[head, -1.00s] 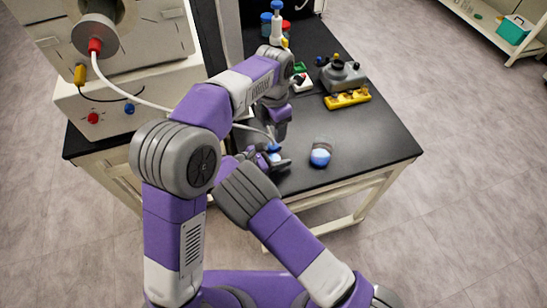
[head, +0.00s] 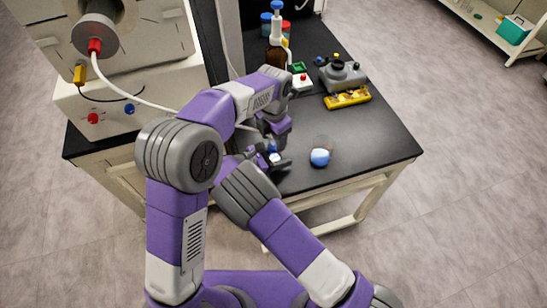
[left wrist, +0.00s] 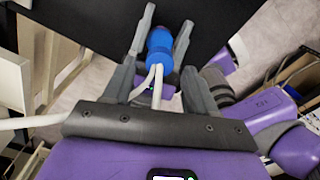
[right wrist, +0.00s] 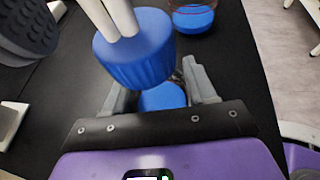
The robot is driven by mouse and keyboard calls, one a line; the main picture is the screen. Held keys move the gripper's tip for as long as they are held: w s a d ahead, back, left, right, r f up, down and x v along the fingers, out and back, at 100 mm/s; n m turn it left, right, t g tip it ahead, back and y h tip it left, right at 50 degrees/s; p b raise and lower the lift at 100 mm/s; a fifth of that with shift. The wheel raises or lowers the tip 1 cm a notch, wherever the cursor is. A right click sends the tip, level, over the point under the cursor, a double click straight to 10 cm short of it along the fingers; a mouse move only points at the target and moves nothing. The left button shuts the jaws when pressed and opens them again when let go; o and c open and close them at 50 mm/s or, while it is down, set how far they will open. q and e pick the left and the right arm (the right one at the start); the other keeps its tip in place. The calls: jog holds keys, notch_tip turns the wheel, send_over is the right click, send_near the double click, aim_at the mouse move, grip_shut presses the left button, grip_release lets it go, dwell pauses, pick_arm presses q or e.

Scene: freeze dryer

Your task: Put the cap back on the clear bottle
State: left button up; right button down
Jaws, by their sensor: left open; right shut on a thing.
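The clear bottle (head: 320,157) is round, holds blue liquid and stands on the black bench, right of both grippers; it also shows in the right wrist view (right wrist: 193,20). A ribbed blue cap with two white tubes (right wrist: 135,50) looms close to the right wrist camera. In the left wrist view the blue cap (left wrist: 159,60) lies between the fingers of my left gripper (left wrist: 167,22), which is open. My right gripper (right wrist: 155,76) is shut on a blue piece (right wrist: 163,97), below the tubed cap. Whether the piece touches the cap is hidden.
A white tube (head: 150,101) runs from the dryer (head: 115,30) at left towards the grippers. A brown bottle (head: 276,55), a grey device (head: 343,77) and a yellow block (head: 348,98) stand farther back. The bench (head: 385,145) is clear at its right front.

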aim_at(273, 156)
pick_arm(q)
jog(key=shift+f, duration=1.25)
jog(key=shift+c, duration=0.5)
grip_shut()
jog(key=m, duration=1)
jog(key=shift+o, duration=0.8)
grip_release()
